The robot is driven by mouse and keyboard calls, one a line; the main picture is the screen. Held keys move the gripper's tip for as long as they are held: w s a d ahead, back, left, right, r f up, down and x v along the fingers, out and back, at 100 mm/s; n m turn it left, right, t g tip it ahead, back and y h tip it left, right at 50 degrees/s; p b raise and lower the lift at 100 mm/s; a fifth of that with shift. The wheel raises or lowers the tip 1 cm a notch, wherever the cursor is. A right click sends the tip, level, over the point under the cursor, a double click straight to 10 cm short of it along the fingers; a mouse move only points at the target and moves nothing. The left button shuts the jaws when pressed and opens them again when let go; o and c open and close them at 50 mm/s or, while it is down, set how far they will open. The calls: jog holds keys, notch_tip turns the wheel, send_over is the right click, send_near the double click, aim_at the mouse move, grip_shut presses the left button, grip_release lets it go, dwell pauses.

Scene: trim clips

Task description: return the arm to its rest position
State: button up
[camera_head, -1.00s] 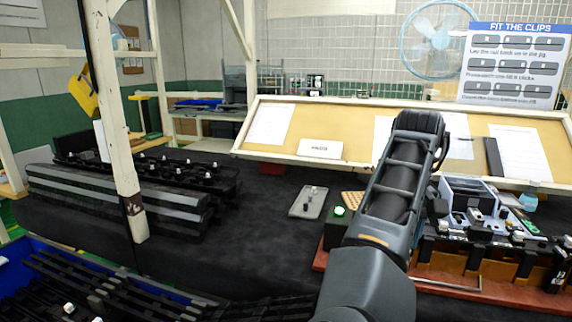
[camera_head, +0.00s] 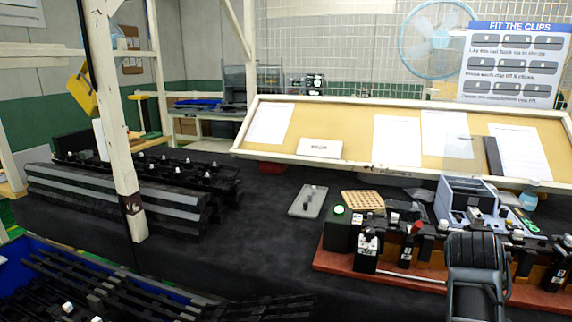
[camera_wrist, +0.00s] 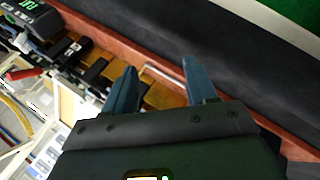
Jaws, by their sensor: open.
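My arm (camera_head: 474,262) shows at the lower right in the head view, in front of the right part of the jig on its red-brown base. My gripper's fingertips are not visible in the head view. In the wrist view my gripper (camera_wrist: 158,78) has its two blue fingers apart, with nothing between them. It points over the jig's red-brown base (camera_wrist: 115,39), and a thin metal bar shows beyond the fingertips. I cannot tell the height above the jig.
The jig's base (camera_head: 335,262) carries black clamps and a red-tipped lever (camera_head: 416,229). A grey-white device (camera_head: 466,199) stands behind it. Stacked rails (camera_head: 115,192) lie at left, beside a white post (camera_head: 122,150). A blue bin (camera_head: 22,255) holds black rails. The dark mid-table is mostly clear.

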jog(key=s+d+f+n+t+h, duration=0.2)
jog(key=s+d+f+t, duration=0.3)
jog(key=s, duration=0.4)
jog(key=s+a+f+n+t+y, duration=0.1)
jog(key=s+a+f+y, duration=0.15)
jog(key=s, duration=0.35)
jog(key=s+a+f+n+t+y, duration=0.1)
jog(key=s+a+t, duration=0.15)
jog(key=s, duration=0.35)
jog(key=s+a+r+m+y, duration=0.1)
jog(key=s+a+r+m, duration=0.1)
jog(key=s+a, duration=0.3)
jog(key=s+a+r+m+t+y, duration=0.1)
jog(key=s+a+r, duration=0.4)
jog(key=s, duration=0.6)
jog(key=s+a+r+m+t+y+b, duration=0.1)
jog(key=s+a+r+m+y, duration=0.1)
jog(key=s+a, duration=0.5)
notch_tip(320, 180, up, 2)
jog(key=shift+s+a+r+m+y, duration=0.2)
jog(key=shift+s+m+y, duration=0.1)
jog(key=shift+s+y, duration=0.25)
jog(key=shift+s+d+f+t, duration=0.1)
jog(key=shift+t, duration=0.15)
